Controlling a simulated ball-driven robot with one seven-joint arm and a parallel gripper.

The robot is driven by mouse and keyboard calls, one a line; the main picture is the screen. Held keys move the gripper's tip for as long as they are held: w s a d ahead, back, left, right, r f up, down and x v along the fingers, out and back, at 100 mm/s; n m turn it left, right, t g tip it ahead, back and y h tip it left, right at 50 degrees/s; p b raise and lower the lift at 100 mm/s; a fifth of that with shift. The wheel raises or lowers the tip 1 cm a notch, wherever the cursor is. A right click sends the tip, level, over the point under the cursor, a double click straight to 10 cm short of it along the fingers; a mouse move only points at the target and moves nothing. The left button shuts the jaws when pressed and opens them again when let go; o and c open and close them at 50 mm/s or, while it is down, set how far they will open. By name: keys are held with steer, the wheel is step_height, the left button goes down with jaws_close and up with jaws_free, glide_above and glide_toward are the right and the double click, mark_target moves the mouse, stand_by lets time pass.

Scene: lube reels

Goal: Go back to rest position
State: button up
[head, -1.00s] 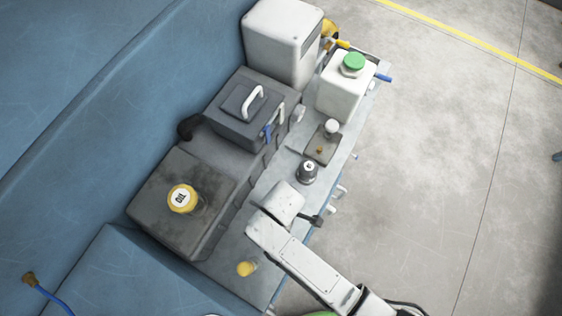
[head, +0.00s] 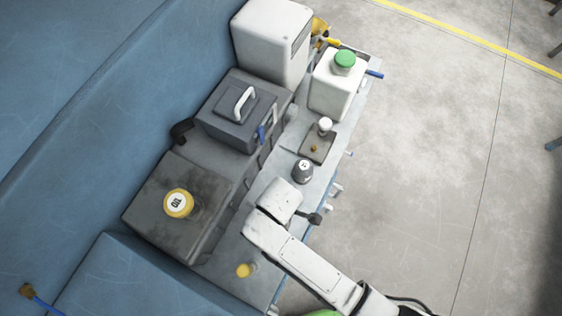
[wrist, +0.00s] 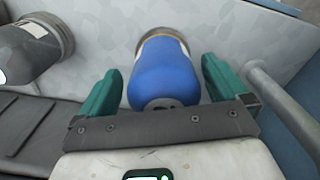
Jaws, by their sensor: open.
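My gripper (wrist: 160,78) is open, with one green finger on each side of a blue rounded container (wrist: 165,72). The container has a grey rim at its far end. I cannot tell whether the fingers touch it, but gaps show at both sides. In the head view my white arm reaches over the lower part of the bench (head: 225,240). Its end is above the bench top, and the fingers and blue container are hidden beneath it.
A grey capped container (head: 302,170) stands close beside my arm's end; it also shows in the wrist view (wrist: 35,45). A yellow oil cap (head: 178,203), a dark lidded box (head: 228,125) and a white green-capped jug (head: 338,88) are further off. Open floor (head: 430,170) lies right.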

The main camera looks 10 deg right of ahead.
step_height(320, 180, up, 8)
steer(key=shift+d+r, duration=0.1)
steer(key=shift+d, duration=0.35)
steer(key=s+d+m+b, duration=0.2)
steer(key=d+m, duration=0.5)
steer(key=d, duration=0.4)
steer(key=s+d+m+t+b, duration=0.1)
steer(key=s+d+m+b, duration=0.1)
steer(key=s+d+m, duration=0.3)
steer(key=d+m, duration=0.3)
steer(key=d, duration=0.4)
steer(key=shift+s+d+r+b, duration=0.25)
steer(key=shift+d+r+b, duration=0.05)
steer(key=shift+r+b, duration=0.1)
